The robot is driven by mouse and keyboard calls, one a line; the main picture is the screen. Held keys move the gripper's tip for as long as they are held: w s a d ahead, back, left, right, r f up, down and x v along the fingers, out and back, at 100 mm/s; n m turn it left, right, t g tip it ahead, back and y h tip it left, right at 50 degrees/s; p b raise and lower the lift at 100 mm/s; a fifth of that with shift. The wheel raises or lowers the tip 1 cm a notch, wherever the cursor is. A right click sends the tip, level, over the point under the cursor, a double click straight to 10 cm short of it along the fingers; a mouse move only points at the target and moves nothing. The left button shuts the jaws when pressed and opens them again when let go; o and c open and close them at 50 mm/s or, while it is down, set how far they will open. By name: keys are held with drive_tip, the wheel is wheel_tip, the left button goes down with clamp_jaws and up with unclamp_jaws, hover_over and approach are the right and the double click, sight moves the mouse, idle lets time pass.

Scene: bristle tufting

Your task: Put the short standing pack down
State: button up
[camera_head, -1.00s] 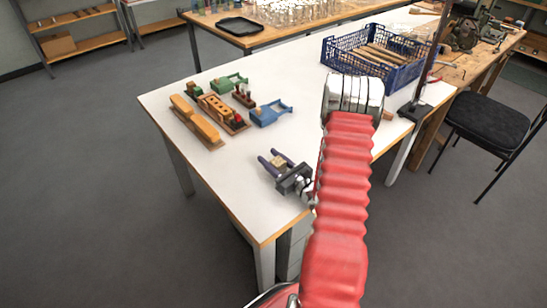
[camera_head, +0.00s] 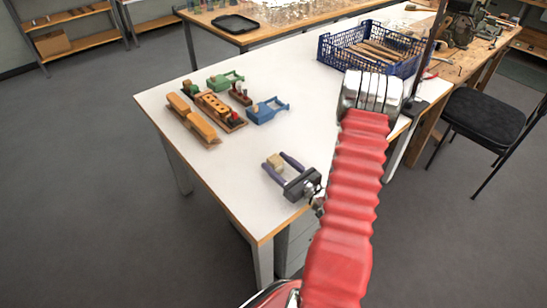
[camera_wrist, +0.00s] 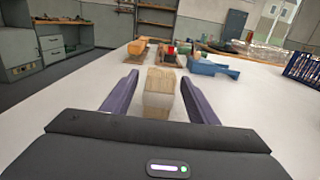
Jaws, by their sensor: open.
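The short pack (camera_head: 275,160) is a small pale tan block on the white table top near its front edge. In the wrist view the pack (camera_wrist: 159,92) appears upright between my two purple fingers, with a gap on each side. My gripper (camera_head: 277,161) is open, with its fingertips on either side of the pack. In the wrist view my gripper (camera_wrist: 161,80) also shows open. The underside of the pack is hard to make out.
Beyond the pack stand orange wooden blocks (camera_head: 201,126), a wooden holder with holes (camera_head: 214,106), a green fixture (camera_head: 222,81) and a blue fixture (camera_head: 266,110). A blue crate (camera_head: 345,60) holds wooden strips. The table (camera_head: 225,165) between the pack and these is clear.

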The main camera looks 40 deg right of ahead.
drive_tip(key=shift+s, duration=3.45)
drive_tip(key=shift+o, duration=0.2)
drive_tip(key=shift+d, duration=0.1)
drive_tip(key=shift+o, duration=0.3)
drive_tip(key=shift+r, duration=0.1)
drive_tip(key=shift+w+r, duration=0.15)
drive_tip(key=shift+r, duration=0.1)
wheel_tip(320, 180, up, 12)
drive_tip(key=w+a+n+g+y, duration=0.2)
drive_tip(key=n+g, duration=0.1)
drive_tip(key=n, duration=0.1)
drive_tip(key=m+g+h, duration=0.2)
drive_tip(key=m+g, duration=0.2)
approach(280, 164)
drive_tip(key=r, duration=0.1)
drive_tip(key=shift+s+a+r, duration=0.1)
drive_tip(key=shift+s+a, duration=0.1)
drive_tip(key=shift+a, duration=0.2)
